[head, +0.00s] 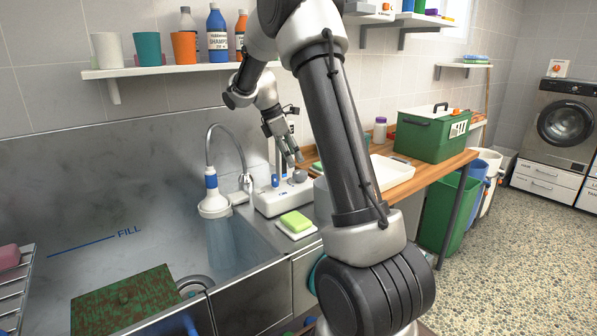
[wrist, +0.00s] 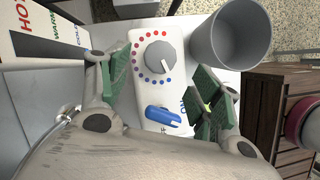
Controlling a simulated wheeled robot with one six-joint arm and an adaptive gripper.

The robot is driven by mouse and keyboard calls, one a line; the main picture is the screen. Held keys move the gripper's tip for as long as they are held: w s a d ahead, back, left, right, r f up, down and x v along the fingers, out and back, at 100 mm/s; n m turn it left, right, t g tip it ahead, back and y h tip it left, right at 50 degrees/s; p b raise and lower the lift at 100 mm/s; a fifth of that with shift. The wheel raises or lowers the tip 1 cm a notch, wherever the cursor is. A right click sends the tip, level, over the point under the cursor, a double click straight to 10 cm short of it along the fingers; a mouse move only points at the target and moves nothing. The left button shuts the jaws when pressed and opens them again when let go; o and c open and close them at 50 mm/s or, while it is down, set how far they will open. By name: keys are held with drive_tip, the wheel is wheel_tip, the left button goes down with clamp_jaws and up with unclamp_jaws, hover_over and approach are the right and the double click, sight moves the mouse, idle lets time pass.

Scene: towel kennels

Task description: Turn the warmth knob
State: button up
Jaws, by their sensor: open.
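The warmth knob (wrist: 160,55) is a round grey dial with a white pointer mark toward the lower right in the wrist view. An arc of red and blue dots runs around its left side. It sits on a white control box (wrist: 143,92), above a blue lever (wrist: 162,115). The box also shows beside the sink in the head view (head: 272,203). My gripper (wrist: 162,76) is open and empty, its green-padded fingers on either side of the box and apart from the knob. In the head view my gripper (head: 292,157) hangs just above the box.
A grey cup (wrist: 232,38) stands close by the knob, near the right finger. A HOT/WARM/COLD sign (wrist: 40,35) is at left. A green sponge (head: 295,221) lies in front of the box. The steel sink (head: 110,225) is left, with a curved faucet hose (head: 222,130).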

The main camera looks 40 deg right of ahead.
sight(299, 171)
drive_tip(key=x, duration=0.6)
drive_tip(key=shift+d+f, duration=0.15)
drive_tip(key=shift+f, duration=0.1)
drive_tip(key=c, duration=1)
